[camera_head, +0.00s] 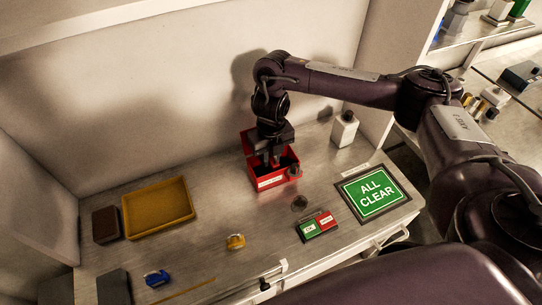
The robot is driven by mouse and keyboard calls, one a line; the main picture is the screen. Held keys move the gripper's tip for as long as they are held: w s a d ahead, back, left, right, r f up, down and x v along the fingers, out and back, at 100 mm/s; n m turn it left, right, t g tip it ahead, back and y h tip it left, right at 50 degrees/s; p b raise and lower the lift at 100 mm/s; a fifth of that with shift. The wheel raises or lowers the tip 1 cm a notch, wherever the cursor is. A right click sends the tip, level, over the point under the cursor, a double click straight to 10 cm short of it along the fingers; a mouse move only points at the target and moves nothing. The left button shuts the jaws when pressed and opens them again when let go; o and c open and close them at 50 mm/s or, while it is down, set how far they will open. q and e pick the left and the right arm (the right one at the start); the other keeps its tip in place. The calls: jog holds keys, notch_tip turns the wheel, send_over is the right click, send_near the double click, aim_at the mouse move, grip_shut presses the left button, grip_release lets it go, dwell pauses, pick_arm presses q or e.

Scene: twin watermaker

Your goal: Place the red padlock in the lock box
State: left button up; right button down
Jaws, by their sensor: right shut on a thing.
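The red lock box (268,181) stands on the metal bench near the back wall, with a pale label on its front and its dark inside showing. My right gripper (271,160) points down over the box, its fingertips at or just inside the opening. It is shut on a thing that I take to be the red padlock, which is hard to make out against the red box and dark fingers. My left gripper is not in view.
A yellow tray (159,233), brown block (106,225), blue padlock (156,278) and yellow padlock (236,241) are to the left. A green-and-red tag (318,226) and ALL CLEAR sign (374,191) lie right. A white bottle (344,130) stands behind. The bench's middle is mostly clear.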

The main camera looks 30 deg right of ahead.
jog(key=shift+f+b, duration=0.45)
jog(key=shift+f, duration=0.1)
jog(key=c, duration=1.3)
grip_release()
jog(key=shift+r, duration=0.3)
notch_tip(320, 180, up, 11)
jog(key=p, duration=0.2)
jog(key=shift+r+p, duration=0.1)
jog(key=shift+p, duration=0.25)
jog(key=shift+r, duration=0.75)
jog(key=shift+s+f, duration=0.1)
jog(key=shift+s, duration=0.05)
